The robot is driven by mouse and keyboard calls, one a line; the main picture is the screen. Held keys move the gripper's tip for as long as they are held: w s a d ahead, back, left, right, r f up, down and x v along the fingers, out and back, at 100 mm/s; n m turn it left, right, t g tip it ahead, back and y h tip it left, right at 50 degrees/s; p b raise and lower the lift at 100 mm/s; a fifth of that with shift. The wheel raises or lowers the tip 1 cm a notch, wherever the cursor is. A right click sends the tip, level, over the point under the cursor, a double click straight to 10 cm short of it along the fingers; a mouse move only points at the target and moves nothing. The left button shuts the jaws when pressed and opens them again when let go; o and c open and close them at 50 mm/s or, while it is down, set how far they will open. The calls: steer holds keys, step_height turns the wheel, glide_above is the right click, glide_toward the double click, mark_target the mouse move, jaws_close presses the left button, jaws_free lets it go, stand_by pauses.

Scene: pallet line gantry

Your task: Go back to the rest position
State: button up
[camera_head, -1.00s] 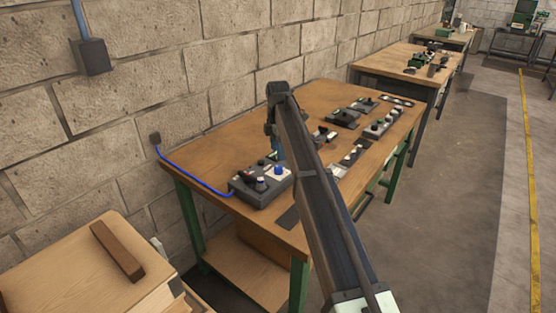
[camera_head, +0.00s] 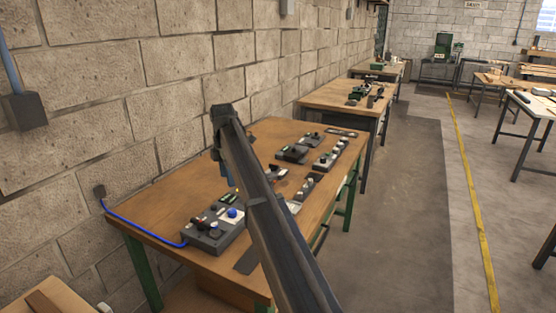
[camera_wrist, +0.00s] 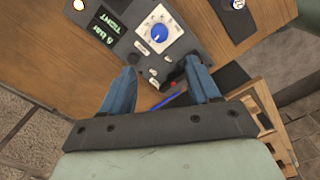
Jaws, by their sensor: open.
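My gripper (camera_wrist: 160,88) shows in the wrist view with its two blue fingers apart and nothing between them. It is above the near end of a wooden workbench (camera_head: 165,200). Below and ahead of the fingers is a dark grey control box (camera_wrist: 128,45) with a blue knob on a white dial, a small green display and a red button. The same control box (camera_head: 205,238) sits on the bench in the head view. My arm hides part of the bench there, and the fingers are mostly hidden behind it.
Several other control panels (camera_head: 293,154) stand farther along the bench. A blue cable (camera_head: 140,231) runs from a wall socket to the near box. A block wall (camera_head: 120,100) borders the left. More benches (camera_head: 345,95) stand behind, and open floor (camera_head: 405,200) lies to the right.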

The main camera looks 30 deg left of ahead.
steer(key=shift+d, duration=0.1)
